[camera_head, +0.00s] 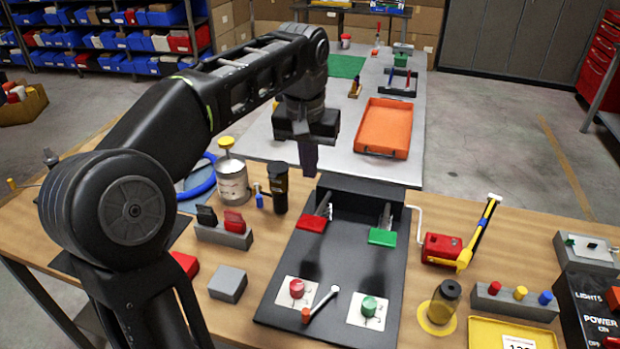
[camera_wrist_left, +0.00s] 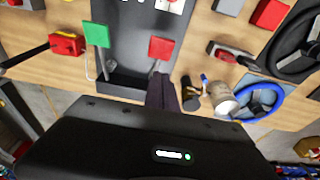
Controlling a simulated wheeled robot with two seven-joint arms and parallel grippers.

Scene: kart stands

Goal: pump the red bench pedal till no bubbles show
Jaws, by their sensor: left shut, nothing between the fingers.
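The red bench pedal (camera_head: 312,223) hangs at the left of a black pedal board (camera_head: 345,262), beside a green pedal (camera_head: 383,237). In the left wrist view the red pedal (camera_wrist_left: 162,48) lies just beyond my fingers and the green pedal (camera_wrist_left: 96,34) is to its left. My left gripper (camera_head: 308,160) is shut and empty, pointing down behind and above the red pedal, apart from it in the head view. The fingers (camera_wrist_left: 163,92) also show in the left wrist view. A red cap (camera_head: 297,288) and a green cap (camera_head: 369,306) sit on white plates. No bubbles can be made out. My right gripper is not in view.
A metal canister (camera_head: 232,178) and a black cylinder (camera_head: 278,188) stand left of my gripper. An orange tray (camera_head: 384,127) is on the far table.

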